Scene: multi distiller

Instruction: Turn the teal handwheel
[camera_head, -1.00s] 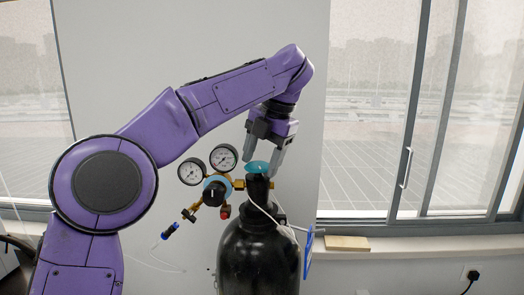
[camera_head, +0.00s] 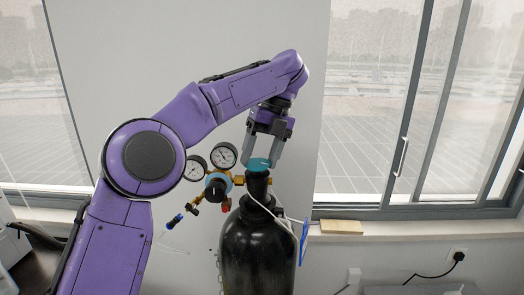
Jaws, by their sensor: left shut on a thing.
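The teal handwheel (camera_head: 258,164) sits on top of the neck of a black gas cylinder (camera_head: 258,250). My left gripper (camera_head: 260,160) points down from above, with its two grey fingers on either side of the handwheel, shut on its rim. A regulator with two round white gauges (camera_head: 224,155) is attached to the left of the cylinder neck. My right gripper does not show.
A white cord and a blue tag (camera_head: 304,242) hang on the cylinder's right side. A wooden block (camera_head: 341,227) lies on the window sill (camera_head: 420,230) at right. Windows stand on both sides of the plain wall (camera_head: 280,50).

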